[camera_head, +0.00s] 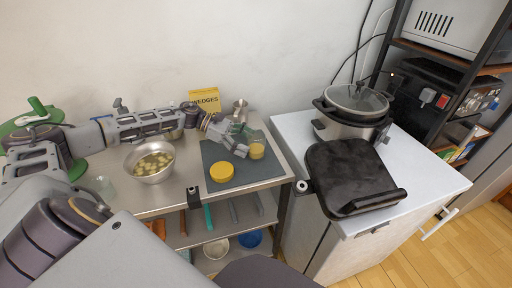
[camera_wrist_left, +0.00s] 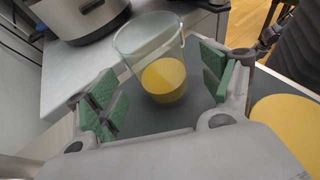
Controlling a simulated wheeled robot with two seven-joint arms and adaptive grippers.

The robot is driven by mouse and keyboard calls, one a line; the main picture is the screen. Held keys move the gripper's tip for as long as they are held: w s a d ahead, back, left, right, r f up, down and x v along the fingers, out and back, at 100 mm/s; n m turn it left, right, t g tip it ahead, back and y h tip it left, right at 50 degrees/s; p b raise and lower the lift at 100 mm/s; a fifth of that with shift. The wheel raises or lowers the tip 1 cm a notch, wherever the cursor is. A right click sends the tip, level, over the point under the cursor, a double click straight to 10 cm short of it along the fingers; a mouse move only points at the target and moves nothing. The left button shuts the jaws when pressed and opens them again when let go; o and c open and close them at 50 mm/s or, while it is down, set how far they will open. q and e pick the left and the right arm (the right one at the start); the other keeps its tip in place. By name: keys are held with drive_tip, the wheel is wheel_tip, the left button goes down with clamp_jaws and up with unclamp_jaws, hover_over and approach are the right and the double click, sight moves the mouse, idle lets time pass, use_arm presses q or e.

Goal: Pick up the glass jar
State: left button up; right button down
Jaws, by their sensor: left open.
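The glass jar (camera_head: 257,151) stands on the dark grey mat (camera_head: 210,153) on the metal table. In the left wrist view the clear jar (camera_wrist_left: 150,40) has yellow contents or a yellow base at its bottom. My left gripper (camera_head: 246,141) is open, with its green-padded fingers beside the jar in the head view. In the left wrist view the jar shows between the two fingers, with visible gaps on both sides. Part of the jar is hidden by the gripper in the head view. My right gripper is not in view.
A round yellow thing (camera_head: 221,171) lies on the mat near the jar. A metal bowl of pale pieces (camera_head: 149,161) stands left. A yellow wedges box (camera_head: 205,99) and metal pot (camera_head: 240,108) stand behind. A cooker (camera_head: 347,125) and black grill (camera_head: 349,178) occupy the right cabinet.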

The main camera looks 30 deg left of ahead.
sight(256, 146)
use_arm(q)
drive_tip(key=shift+x, duration=2.05)
drive_tip(key=shift+f, duration=0.1)
drive_tip(key=shift+a, duration=0.1)
drive_tip(key=c, duration=1.3)
